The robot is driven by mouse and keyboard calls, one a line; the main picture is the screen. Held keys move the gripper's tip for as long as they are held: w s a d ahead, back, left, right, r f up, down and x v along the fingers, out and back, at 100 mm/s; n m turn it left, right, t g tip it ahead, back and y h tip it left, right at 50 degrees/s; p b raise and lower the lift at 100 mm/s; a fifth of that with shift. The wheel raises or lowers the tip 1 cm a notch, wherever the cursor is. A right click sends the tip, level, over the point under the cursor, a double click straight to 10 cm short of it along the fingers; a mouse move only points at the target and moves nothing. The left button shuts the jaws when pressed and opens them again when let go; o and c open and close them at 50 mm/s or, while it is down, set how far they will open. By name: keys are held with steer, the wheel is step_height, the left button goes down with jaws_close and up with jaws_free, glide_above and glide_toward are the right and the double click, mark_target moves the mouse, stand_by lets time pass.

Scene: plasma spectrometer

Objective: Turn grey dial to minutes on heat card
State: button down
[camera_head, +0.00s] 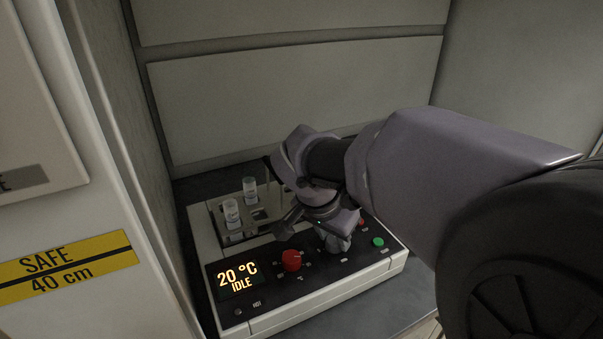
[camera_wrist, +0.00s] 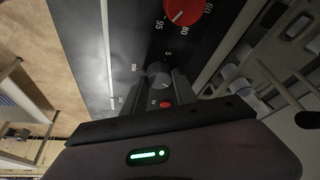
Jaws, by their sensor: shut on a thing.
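The grey dial (camera_wrist: 158,69) shows in the wrist view on the black panel, between the tips of my gripper (camera_wrist: 162,82). My gripper is shut on it. A "5" is printed beside the dial; other marks around it are too small to read or hidden. In the head view my gripper (camera_head: 335,238) points down at the panel, right of the red dial, and hides most of the grey dial. The instrument's display (camera_head: 237,278) reads "20 °C IDLE". I cannot make out a heat card in either view.
The red dial (camera_head: 291,260) also shows in the wrist view (camera_wrist: 183,10), near marks 60, 80 and 95. A red button (camera_wrist: 166,104) sits close to my fingers. A green button (camera_head: 378,242) is at right. Two vials (camera_head: 231,212) (camera_head: 250,187) stand in a rack behind.

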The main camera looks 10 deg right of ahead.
steer(key=m+g, duration=0.1)
steer(key=m, duration=0.1)
steer(key=m+g, duration=0.1)
steer(key=m, duration=0.2)
steer(key=shift+w+a+h, duration=0.1)
steer(key=shift+h, duration=0.3)
steer(key=shift+w+m+g+p, duration=0.1)
steer(key=shift+m+g+p, duration=0.65)
steer(key=shift+m, duration=1.75)
steer(key=c, duration=1)
jaws_free()
steer(key=p+v, duration=0.4)
steer(key=v, duration=0.4)
steer(key=p+v, duration=0.5)
steer(key=v, duration=0.4)
steer(key=shift+w+a, duration=0.25)
steer(key=shift+a, duration=0.05)
